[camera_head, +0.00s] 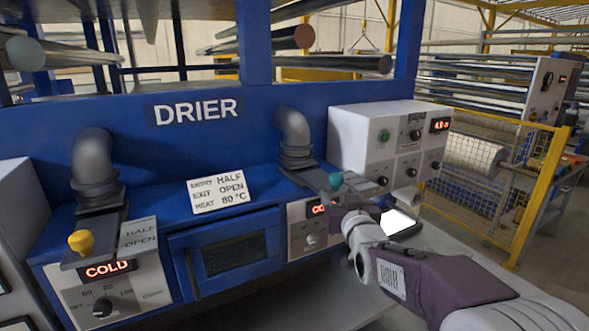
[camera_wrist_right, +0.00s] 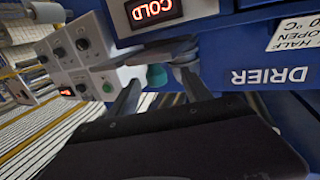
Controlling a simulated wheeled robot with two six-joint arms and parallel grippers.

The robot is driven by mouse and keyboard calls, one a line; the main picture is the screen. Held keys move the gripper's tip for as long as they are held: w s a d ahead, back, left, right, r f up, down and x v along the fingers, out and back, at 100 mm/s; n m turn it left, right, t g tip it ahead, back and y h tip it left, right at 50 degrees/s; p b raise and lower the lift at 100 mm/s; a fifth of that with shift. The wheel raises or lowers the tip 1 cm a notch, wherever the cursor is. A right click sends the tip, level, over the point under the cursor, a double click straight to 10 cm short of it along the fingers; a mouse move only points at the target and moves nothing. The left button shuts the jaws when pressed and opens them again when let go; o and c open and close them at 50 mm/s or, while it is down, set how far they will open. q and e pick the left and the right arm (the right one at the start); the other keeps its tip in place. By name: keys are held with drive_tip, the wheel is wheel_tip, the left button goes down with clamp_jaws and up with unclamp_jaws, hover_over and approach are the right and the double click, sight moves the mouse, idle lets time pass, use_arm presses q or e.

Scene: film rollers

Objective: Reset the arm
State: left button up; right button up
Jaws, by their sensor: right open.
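My right arm (camera_head: 430,275) comes in from the lower right in the head view. Its gripper (camera_head: 338,200) is at the front of the blue drier (camera_head: 195,112), beside the right pipe's grey slide plate with its teal knob (camera_head: 335,180). In the wrist view, which is upside down, the two fingers of the gripper (camera_wrist_right: 158,82) are apart. The teal knob (camera_wrist_right: 157,75) shows between or just beyond the fingertips; I cannot tell whether they touch it. I see nothing held. My left arm and gripper are not in view.
A yellow knob (camera_head: 81,242) sits on the left slide plate. A sign (camera_head: 219,190) reads entry half, exit open, heat 80 °C. Both displays read COLD, the right one partly hidden. A white control box (camera_head: 385,150) stands close behind my gripper. A yellow mesh fence (camera_head: 500,185) is at right.

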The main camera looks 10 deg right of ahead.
drive_tip(key=s+a+f+g, duration=0.1)
drive_tip(key=s+f+g, duration=0.1)
drive_tip(key=f, duration=0.4)
drive_tip(key=s+a+f+g, duration=0.1)
drive_tip(key=s+f+g, duration=0.2)
drive_tip(key=f, duration=0.4)
drive_tip(key=s+f+g, duration=0.5)
drive_tip(key=s+f, duration=0.4)
drive_tip(key=s, duration=0.3)
drive_tip(key=s+f+g, duration=0.6)
drive_tip(key=s+f, duration=0.3)
drive_tip(key=s, duration=0.3)
drive_tip(key=shift+f+y, duration=0.3)
drive_tip(key=shift+f, duration=0.05)
